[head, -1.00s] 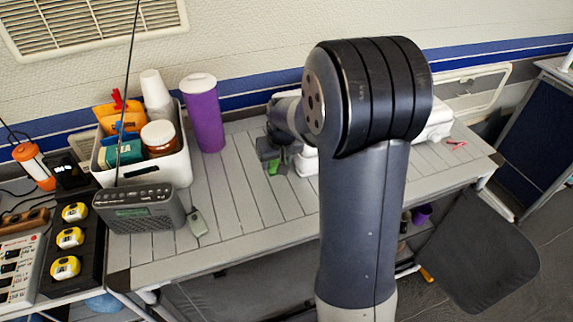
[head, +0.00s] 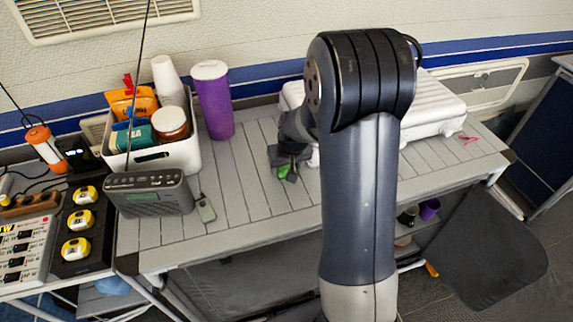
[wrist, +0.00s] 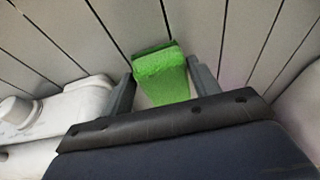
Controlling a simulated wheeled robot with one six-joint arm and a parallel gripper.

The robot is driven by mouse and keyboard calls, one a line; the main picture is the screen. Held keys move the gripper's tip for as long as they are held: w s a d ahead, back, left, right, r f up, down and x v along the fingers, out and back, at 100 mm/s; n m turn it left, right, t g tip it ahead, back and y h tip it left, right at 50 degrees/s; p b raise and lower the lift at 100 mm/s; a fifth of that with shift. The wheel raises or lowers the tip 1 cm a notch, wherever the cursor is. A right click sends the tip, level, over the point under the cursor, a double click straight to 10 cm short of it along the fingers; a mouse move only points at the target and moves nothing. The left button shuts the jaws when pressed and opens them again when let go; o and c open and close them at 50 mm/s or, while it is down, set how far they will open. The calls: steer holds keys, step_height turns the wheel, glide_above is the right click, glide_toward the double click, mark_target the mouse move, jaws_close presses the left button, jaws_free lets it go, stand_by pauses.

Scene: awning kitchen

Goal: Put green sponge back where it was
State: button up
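The green sponge (wrist: 160,78) is between the two fingers of my gripper (wrist: 162,80) in the wrist view, with a finger against each side. In the head view, only a small green part of the sponge (head: 285,172) shows below my dark gripper (head: 287,160), over the grey slatted table (head: 240,215). I cannot tell whether the sponge touches the slats. My arm hides part of the table behind and to the right of the gripper.
A white ribbed appliance (head: 430,105) stands close to the right of my gripper. A purple tumbler (head: 213,100), a white bin (head: 186,155) of containers and a grey radio (head: 150,194) stand to the left. The slats left of my gripper are mostly clear.

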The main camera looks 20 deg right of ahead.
steer(key=shift+o, duration=1.3)
steer(key=shift+r, duration=0.1)
